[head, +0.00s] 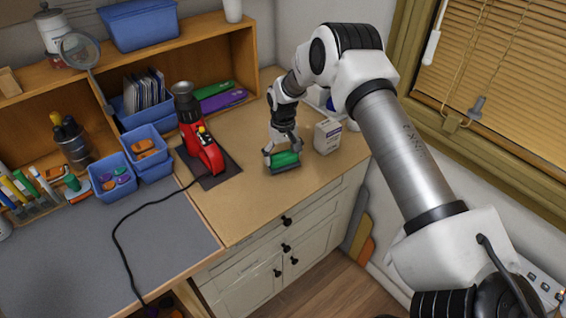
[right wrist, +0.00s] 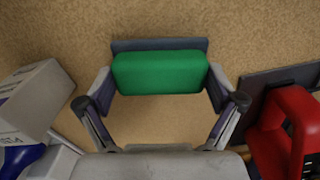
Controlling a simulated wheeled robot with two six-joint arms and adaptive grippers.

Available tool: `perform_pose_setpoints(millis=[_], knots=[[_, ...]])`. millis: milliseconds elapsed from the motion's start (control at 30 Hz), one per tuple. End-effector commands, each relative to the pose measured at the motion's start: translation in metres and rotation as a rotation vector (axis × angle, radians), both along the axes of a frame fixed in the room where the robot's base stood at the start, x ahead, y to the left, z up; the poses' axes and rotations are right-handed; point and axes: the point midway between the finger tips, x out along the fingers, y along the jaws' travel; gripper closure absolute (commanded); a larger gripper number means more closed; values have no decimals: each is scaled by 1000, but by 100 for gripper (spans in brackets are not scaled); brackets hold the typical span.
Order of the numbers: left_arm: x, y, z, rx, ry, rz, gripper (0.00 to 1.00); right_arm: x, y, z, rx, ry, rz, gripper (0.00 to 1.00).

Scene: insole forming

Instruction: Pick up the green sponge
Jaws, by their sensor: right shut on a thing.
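The green sponge (head: 285,159) is at the front right of the wooden counter, with a dark grey layer along one long side. My right gripper (head: 284,160) reaches down over it, with a finger at each end. In the right wrist view the sponge (right wrist: 160,73) lies between the two fingertips (right wrist: 160,85), which touch its ends. The gripper is shut on it. I cannot tell whether the sponge is on the counter or slightly above it. My left gripper is not in view.
A red heat tool (head: 209,150) stands on a dark mat left of the sponge. A white box (head: 327,136) stands close on its right. The counter's front edge (head: 290,212) is near. Blue bins (head: 113,176) and a black cable (head: 120,235) are further left.

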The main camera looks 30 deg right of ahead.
Motion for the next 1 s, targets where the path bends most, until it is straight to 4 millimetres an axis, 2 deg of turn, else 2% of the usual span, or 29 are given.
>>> perform_pose_setpoints(millis=[67, 167, 600, 767, 1000], knots=[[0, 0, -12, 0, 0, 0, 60, 1, 0, 9, 0, -4, 0, 36], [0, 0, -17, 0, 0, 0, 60, -14, 16, 10, 1, 1, 3, 36], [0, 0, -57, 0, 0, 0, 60, -96, 104, 21, -2, -1, 2, 36], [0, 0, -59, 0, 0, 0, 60, -107, 116, 25, 0, 0, 0, 36], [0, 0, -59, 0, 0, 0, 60, -109, 118, 26, 0, -1, -1, 36]])
